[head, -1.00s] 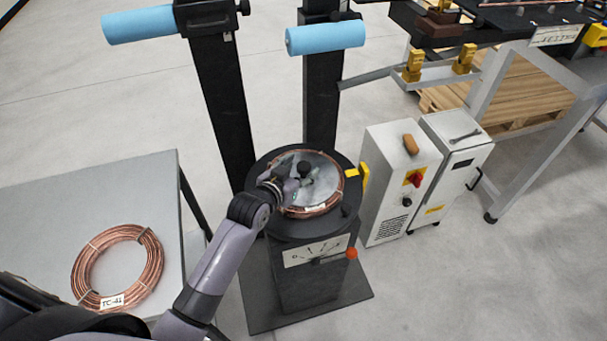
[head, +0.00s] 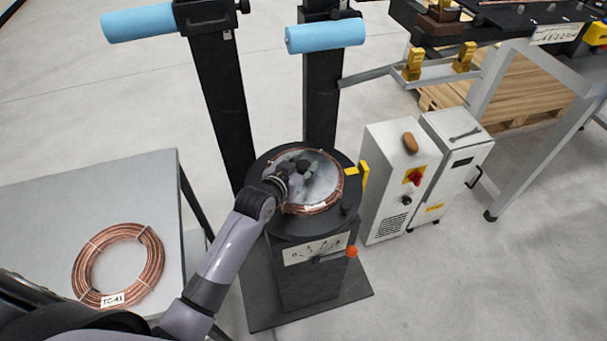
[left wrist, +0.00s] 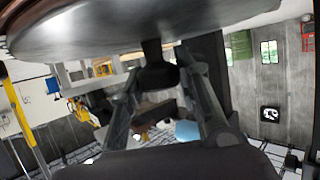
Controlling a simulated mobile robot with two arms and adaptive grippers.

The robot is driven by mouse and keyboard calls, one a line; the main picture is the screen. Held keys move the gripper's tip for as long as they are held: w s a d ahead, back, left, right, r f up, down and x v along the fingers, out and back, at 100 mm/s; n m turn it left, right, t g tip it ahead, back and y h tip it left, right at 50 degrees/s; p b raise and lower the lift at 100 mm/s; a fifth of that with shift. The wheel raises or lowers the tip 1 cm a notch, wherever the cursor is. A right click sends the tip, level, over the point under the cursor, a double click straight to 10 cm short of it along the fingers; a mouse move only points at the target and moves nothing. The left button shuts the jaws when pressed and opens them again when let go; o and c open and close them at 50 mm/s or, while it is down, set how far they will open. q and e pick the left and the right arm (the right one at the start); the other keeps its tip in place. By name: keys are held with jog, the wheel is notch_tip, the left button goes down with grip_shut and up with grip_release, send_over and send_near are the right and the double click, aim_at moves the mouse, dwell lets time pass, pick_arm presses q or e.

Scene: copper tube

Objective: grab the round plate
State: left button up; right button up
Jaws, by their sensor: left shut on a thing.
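The round plate (head: 325,184) is a grey disc inside a copper coil (head: 316,208) on top of the black pedestal (head: 303,229). My left gripper (head: 304,169) is over the middle of the plate and shut on its dark central knob, which it largely hides in the head view. In the left wrist view the plate (left wrist: 110,32) spans the top of the picture. There the fingers of my left gripper (left wrist: 160,72) close around the dark knob (left wrist: 156,55). I cannot tell whether the plate is lifted. My right gripper is not in view.
A grey table (head: 50,205) at the left holds another copper coil (head: 153,262) with a label. Two black posts with blue rollers (head: 325,36) stand behind the pedestal. White cabinets (head: 398,185) stand close to its right. Open floor lies at the lower right.

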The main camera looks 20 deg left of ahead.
pick_arm(q)
grip_shut()
jog(key=shift+r, duration=0.2)
